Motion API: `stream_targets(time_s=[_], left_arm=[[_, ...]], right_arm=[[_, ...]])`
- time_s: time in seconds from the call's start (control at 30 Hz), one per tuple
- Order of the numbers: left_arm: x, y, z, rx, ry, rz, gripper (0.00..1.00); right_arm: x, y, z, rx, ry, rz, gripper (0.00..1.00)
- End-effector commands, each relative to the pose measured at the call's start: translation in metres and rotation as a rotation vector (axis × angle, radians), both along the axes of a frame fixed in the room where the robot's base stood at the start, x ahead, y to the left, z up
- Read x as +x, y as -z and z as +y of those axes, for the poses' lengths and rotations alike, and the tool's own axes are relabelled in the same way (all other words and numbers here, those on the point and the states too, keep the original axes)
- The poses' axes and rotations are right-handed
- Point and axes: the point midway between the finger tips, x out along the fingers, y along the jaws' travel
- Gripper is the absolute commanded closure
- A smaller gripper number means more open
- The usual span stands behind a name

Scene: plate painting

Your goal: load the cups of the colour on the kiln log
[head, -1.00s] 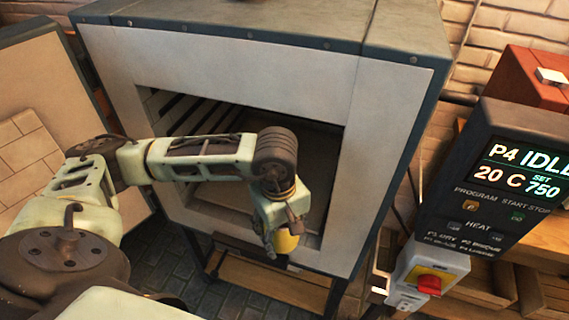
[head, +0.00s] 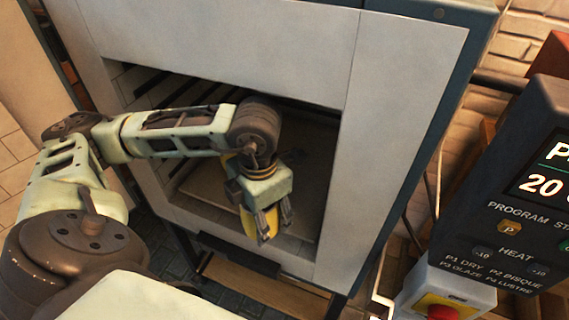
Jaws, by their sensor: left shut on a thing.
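The kiln (head: 395,110) stands open in front of me, its dark chamber facing me. My left arm reaches across the opening. My left gripper (head: 270,226) points down near the lower front of the opening and is shut on a yellow cup (head: 246,222), mostly hidden by the fingers. The kiln shelf (head: 315,190) shows bare to the right of the gripper. The kiln log is not in view. My right gripper is not in view.
The kiln's control panel (head: 515,200) is at the right, with a red knob on a yellow plate (head: 442,308) below it. The open kiln door (head: 20,110) is at the left. The chamber's side walls and front sill leave limited room around the arm.

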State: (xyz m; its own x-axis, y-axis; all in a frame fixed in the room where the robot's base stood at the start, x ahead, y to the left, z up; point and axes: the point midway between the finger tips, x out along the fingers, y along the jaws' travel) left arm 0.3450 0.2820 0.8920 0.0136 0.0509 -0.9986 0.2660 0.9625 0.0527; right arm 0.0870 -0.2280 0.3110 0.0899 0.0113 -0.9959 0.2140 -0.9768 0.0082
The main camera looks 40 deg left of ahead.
Motion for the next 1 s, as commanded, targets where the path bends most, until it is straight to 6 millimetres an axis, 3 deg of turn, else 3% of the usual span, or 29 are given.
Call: stream_targets(time_s=[0.4, 0.7, 0.8, 1.0], left_arm=[[0.103, -0.005, 0.023, -0.003, -0.005, -0.002, 0.78], [0.169, -0.004, 0.039, -0.002, -0.003, -0.002, 0.78], [0.185, -0.003, 0.043, -0.001, -0.002, -0.001, 0.78], [0.182, 0.027, 0.043, -0.001, 0.001, -0.001, 0.78]], right_arm=[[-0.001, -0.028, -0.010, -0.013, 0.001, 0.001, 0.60], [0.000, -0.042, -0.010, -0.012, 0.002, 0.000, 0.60], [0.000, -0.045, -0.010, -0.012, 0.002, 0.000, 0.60], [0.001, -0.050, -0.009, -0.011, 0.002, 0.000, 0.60]])
